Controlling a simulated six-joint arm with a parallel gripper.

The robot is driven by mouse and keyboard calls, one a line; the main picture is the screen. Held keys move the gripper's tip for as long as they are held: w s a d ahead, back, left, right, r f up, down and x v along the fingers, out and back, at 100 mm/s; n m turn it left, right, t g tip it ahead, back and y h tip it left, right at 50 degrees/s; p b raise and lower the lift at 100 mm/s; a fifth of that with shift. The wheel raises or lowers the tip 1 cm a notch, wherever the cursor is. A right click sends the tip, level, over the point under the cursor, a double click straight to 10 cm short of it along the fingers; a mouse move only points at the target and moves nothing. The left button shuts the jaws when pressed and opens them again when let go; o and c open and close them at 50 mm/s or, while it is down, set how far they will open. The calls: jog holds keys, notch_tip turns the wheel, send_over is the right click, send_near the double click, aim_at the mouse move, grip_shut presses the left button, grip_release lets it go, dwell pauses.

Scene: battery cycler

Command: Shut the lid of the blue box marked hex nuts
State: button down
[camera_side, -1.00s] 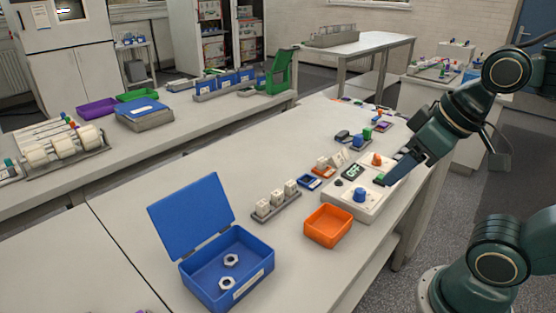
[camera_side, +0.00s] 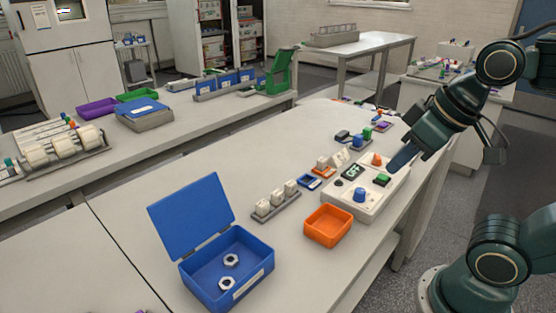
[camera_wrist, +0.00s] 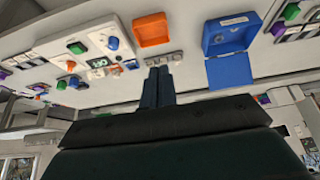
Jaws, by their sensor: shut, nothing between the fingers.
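The blue box (camera_side: 238,283) stands on the bench at the front with its lid (camera_side: 190,215) open, tilted up and back from the rear edge. Two metal hex nuts (camera_side: 231,260) lie inside. A pale label is on its front wall, too small to read. The wrist view shows the box (camera_wrist: 222,42) and open lid (camera_wrist: 229,71) at upper right. My gripper (camera_side: 392,168) is shut and empty, beside the control panel (camera_side: 372,206), well right of and behind the box. Its closed fingers (camera_wrist: 158,70) also show in the wrist view.
An orange tray (camera_side: 328,227) and a rack of white blocks (camera_side: 276,203) stand between the box and the panel. The panel carries a green button (camera_side: 382,179), a blue knob (camera_side: 360,195) and an orange knob (camera_side: 377,159). The bench left of the box is clear.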

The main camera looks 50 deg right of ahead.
jog(key=w+a+r+g, duration=0.1)
jog(key=w+a+r, duration=0.25)
jog(key=w, duration=0.65)
jog(key=w+a+r, duration=0.3)
jog(key=w+r, duration=0.1)
jog(key=w, duration=0.6)
jog(key=w+a+f+g, duration=0.1)
jog(key=w+a+f, duration=0.3)
jog(key=w+a, duration=0.3)
jog(key=w+a+f, duration=0.4)
jog(key=w+a, duration=0.4)
jog(key=shift+w+a+g, duration=0.3)
jog(key=shift+g, duration=0.1)
send_over(191, 214)
jog(key=w, duration=0.4)
jog(key=s+x, duration=0.2)
jog(key=x, duration=0.5)
jog(key=shift+w+d+f, duration=0.15)
jog(key=shift+d+f, duration=0.25)
jog(key=shift+f, duration=0.15)
